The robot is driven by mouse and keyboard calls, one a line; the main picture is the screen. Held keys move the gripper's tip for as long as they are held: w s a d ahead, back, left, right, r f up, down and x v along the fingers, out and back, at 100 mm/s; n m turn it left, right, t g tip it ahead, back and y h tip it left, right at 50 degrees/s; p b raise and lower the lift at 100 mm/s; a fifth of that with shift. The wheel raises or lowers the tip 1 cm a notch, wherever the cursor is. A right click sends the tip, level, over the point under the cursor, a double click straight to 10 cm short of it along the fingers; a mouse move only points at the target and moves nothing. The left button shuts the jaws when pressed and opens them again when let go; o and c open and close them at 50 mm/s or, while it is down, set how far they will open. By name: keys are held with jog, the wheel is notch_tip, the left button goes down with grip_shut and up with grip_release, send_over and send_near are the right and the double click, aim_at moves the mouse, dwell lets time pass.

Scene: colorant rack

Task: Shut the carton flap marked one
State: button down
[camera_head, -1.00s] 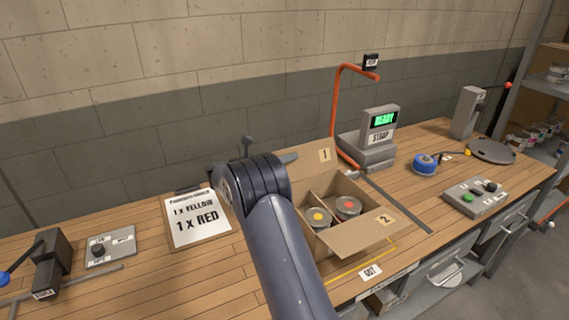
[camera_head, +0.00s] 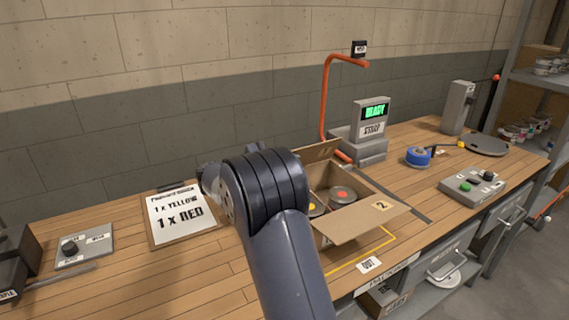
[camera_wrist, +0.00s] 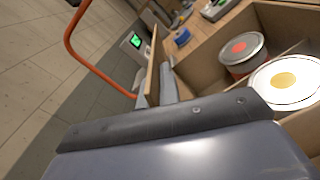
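The open carton (camera_head: 352,234) stands on the bench and also fills the right of the wrist view (camera_wrist: 210,50). Its back flap (camera_head: 322,152), marked one, stands roughly upright; the wrist view shows it nearly edge-on (camera_wrist: 153,62). The front flap (camera_head: 362,222), marked two, is folded outward. A red-dotted can (camera_head: 342,195) and a yellow-dotted can (camera_wrist: 285,82) are inside. My gripper (camera_wrist: 155,92) is at the flap marked one, with a grey finger on either side of it. I cannot tell whether the fingers squeeze it. My arm hides the gripper in the head view.
An orange bent pipe (camera_head: 325,100) rises behind the carton beside the strap machine (camera_head: 370,132). An order board (camera_head: 178,215) lies to the left. A blue roll (camera_head: 417,157) and a button box (camera_head: 472,186) are to the right.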

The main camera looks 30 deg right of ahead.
jog(key=s+f+m+b, duration=0.3)
jog(key=f+m+b, duration=0.1)
jog(key=m+b, duration=0.6)
jog(key=shift+s+f+m+b, duration=0.35)
jog(key=shift+f+m+b, duration=0.05)
jog(key=shift+b, duration=1.5)
jog(key=shift+d, duration=0.1)
jog(key=c, duration=1.6)
grip_release()
jog(key=shift+f, duration=0.1)
jog(key=shift+c, duration=0.2)
